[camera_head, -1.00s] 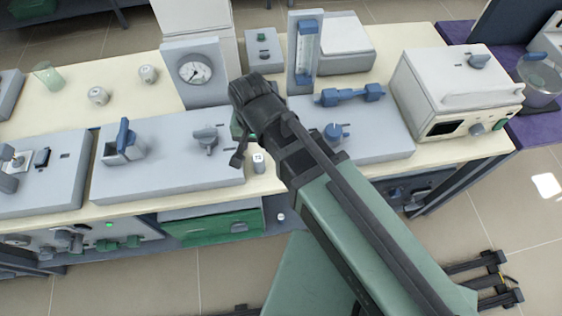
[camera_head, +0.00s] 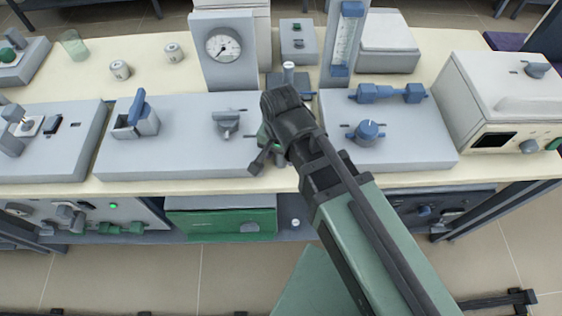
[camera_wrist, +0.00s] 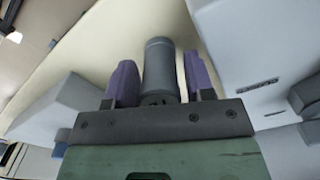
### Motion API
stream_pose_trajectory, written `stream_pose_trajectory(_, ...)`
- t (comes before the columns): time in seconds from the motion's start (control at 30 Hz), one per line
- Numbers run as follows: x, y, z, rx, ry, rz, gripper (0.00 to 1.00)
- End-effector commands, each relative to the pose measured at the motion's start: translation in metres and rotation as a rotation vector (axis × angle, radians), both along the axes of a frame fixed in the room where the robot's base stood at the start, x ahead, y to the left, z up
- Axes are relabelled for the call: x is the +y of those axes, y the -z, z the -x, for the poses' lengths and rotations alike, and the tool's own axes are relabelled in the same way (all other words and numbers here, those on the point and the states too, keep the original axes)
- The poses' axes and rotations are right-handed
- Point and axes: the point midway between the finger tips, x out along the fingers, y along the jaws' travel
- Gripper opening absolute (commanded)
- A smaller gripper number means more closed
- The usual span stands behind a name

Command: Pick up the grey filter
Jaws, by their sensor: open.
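The grey filter (camera_wrist: 160,62) is a dark grey cylinder in the wrist view. It lies between the two purple fingers of my gripper (camera_wrist: 159,84), with a narrow gap on each side. The fingers are open, one left and one right of it. Its near end is partly hidden by the gripper's dark crossbar. In the head view my gripper (camera_head: 266,158) is over the front of the bench, between two grey instrument blocks. My own arm hides most of it there, and I cannot make out the filter in that view.
Grey instrument blocks stand left (camera_head: 180,150) and right (camera_head: 400,135) of my gripper on the cream bench (camera_head: 195,187). A dial gauge (camera_head: 222,50) and a flowmeter (camera_head: 345,45) stand behind. A white furnace (camera_head: 500,100) is at right. Small jars stand at back left.

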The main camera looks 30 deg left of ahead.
Motion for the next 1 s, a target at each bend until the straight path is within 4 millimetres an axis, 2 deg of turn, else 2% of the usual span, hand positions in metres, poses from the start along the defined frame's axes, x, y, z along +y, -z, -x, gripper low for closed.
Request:
stream_pose_trajectory(0.03,0.000,0.016,0.000,0.000,0.000,0.000,0.49)
stream_pose_trajectory(0.27,0.000,0.012,0.000,0.000,0.000,0.000,0.49)
stream_pose_trajectory(0.5,0.000,0.012,0.000,0.000,0.000,0.000,0.14)
stream_pose_trajectory(0.53,0.000,0.012,0.000,0.000,0.000,0.000,0.12)
stream_pose_trajectory(0.8,0.000,0.010,0.000,0.000,0.000,0.000,0.12)
stream_pose_trajectory(1.0,0.000,-0.009,0.000,0.000,0.000,0.000,0.12)
